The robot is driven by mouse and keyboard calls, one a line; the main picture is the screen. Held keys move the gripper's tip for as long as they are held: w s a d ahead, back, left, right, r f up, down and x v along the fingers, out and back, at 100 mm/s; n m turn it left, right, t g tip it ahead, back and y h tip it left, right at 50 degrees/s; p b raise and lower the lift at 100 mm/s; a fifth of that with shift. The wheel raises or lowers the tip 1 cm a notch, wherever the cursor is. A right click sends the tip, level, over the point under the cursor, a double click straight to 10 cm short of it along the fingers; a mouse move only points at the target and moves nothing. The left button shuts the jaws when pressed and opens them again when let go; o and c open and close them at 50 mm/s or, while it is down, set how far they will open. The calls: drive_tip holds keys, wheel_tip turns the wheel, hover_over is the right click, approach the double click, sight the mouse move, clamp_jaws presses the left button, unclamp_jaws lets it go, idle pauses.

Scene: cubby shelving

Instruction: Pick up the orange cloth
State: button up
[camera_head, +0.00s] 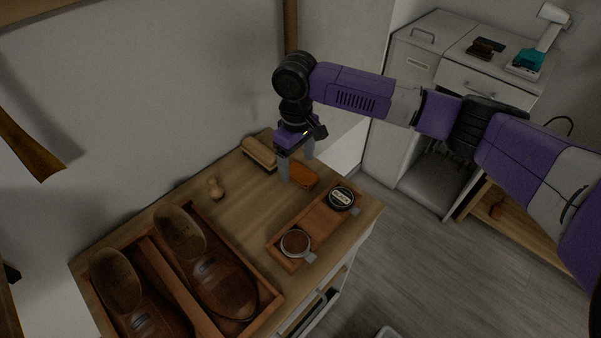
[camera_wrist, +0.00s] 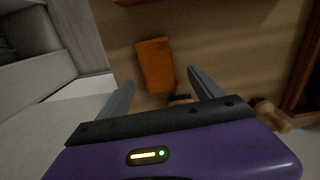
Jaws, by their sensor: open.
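The orange cloth (camera_head: 304,178) is a small flat folded piece. It lies on the wooden top of a cabinet, near the back right edge. My gripper (camera_head: 296,168) points down over this part of the top, with its fingers apart and nothing between them. One finger hides part of the cloth in the head view. In the wrist view the cloth (camera_wrist: 155,65) shows as an orange rectangle just beyond the gap between the fingertips (camera_wrist: 160,78). I cannot tell how high the fingertips are above it.
A wooden brush (camera_head: 259,152) lies left of the cloth. A wooden tray (camera_head: 318,222) with two round tins (camera_head: 342,198) is in front. A white cabinet (camera_head: 416,62) stands behind at the right.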

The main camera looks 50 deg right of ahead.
sight(297, 169)
drive_tip(key=shift+f, duration=1.2)
drive_tip(key=c, duration=1.4)
drive_tip(key=shift+r, duration=0.1)
wheel_tip(297, 169, up, 20)
drive_tip(key=shift+b, duration=0.35)
